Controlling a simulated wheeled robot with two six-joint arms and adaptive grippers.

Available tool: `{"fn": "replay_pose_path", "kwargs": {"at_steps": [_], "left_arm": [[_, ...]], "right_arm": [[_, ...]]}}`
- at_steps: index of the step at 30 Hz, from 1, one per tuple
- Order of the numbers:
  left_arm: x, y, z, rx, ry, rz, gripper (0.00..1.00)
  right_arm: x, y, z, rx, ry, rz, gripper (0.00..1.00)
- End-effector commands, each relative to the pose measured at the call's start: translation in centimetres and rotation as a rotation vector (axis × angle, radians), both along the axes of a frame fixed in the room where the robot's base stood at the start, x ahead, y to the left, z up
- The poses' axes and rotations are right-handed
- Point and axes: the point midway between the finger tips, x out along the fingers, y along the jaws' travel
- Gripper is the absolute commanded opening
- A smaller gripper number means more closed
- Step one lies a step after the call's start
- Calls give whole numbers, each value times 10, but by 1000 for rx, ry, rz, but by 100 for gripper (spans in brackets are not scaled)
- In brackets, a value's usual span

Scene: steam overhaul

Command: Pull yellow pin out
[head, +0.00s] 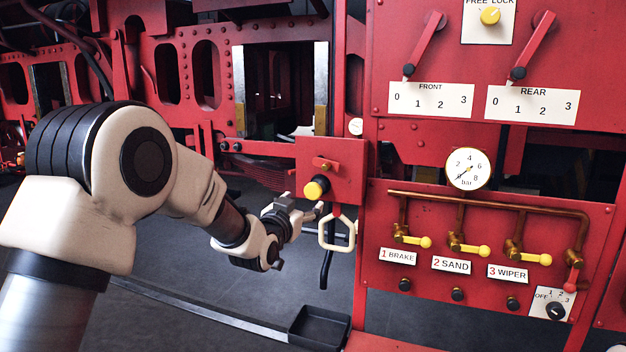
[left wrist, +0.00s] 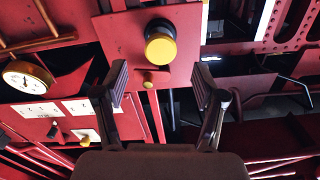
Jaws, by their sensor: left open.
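The yellow pin shows as a round yellow knob on a black collar (head: 316,187), sticking out of a red box plate (head: 346,178). A smaller brass-coloured fitting (head: 325,166) sits just above it. My left gripper (head: 303,209) is open and empty, just below and left of the knob in the head view. In the left wrist view the knob (left wrist: 160,47) lies beyond the open fingers (left wrist: 160,88), roughly between them sideways and apart from both. My right gripper is not in view.
A cream loop handle (head: 337,232) hangs right below the box, close to my left gripper. A black tray (head: 318,328) lies below. To the right stands a red panel with a gauge (head: 468,169) and yellow valve levers (head: 470,249). Open floor lies to the left.

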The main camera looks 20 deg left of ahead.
Motion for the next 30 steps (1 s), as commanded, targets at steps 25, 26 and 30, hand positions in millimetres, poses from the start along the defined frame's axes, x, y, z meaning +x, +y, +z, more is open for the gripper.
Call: {"fn": "replay_pose_path", "kwargs": {"at_steps": [25, 26, 30], "left_arm": [[77, -3, 6, 0, -7, 0, 56], [77, -3, 6, 0, -7, 0, 45], [77, -3, 6, 0, -6, 0, 0]], "right_arm": [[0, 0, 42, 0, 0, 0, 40], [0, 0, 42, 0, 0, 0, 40], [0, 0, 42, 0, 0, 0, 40]]}}
